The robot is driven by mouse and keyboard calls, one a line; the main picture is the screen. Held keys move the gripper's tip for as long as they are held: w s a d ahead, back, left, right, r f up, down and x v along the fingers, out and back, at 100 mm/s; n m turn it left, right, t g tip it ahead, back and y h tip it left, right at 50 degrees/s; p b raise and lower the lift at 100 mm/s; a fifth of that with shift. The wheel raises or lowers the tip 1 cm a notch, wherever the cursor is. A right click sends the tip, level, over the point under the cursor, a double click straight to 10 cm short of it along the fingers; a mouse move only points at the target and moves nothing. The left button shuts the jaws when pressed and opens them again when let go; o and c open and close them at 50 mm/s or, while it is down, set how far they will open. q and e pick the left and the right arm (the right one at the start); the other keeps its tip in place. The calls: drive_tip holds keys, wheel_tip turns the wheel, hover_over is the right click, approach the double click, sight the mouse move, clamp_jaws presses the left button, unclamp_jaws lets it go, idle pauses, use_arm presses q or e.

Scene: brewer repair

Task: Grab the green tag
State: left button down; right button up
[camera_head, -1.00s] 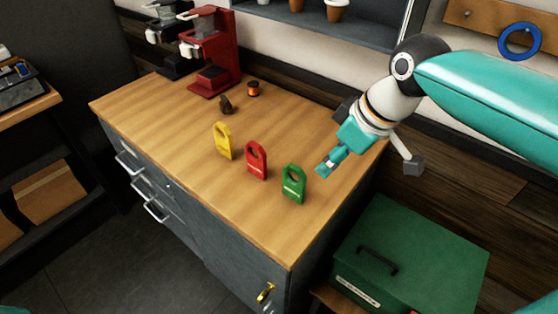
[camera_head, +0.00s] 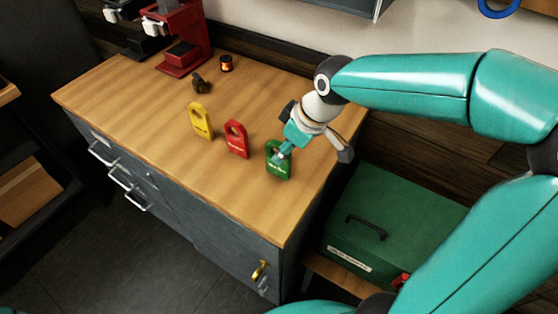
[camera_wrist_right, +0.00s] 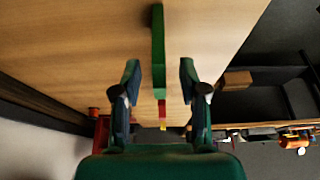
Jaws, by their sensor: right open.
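The green tag (camera_head: 278,162) stands upright on the wooden counter, at the right end of a row of tags. In the right wrist view the green tag (camera_wrist_right: 158,50) shows edge-on, between and just beyond the two fingertips. My right gripper (camera_head: 283,152) is at the green tag and covers part of it in the head view. In the right wrist view my right gripper (camera_wrist_right: 158,78) is open, with one finger on each side of the tag's line and gaps on both sides. My left gripper is not in view.
A red tag (camera_head: 236,139) and a yellow tag (camera_head: 200,121) stand to the left of the green one. A red brewer (camera_head: 178,40) stands at the back of the counter (camera_head: 130,100). A green toolbox (camera_head: 400,215) is below, to the right.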

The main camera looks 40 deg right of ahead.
sight(284, 171)
drive_tip(key=shift+p+x, duration=0.4)
drive_tip(key=shift+x, duration=2.25)
drive_tip(key=shift+w, duration=0.1)
clamp_jaws()
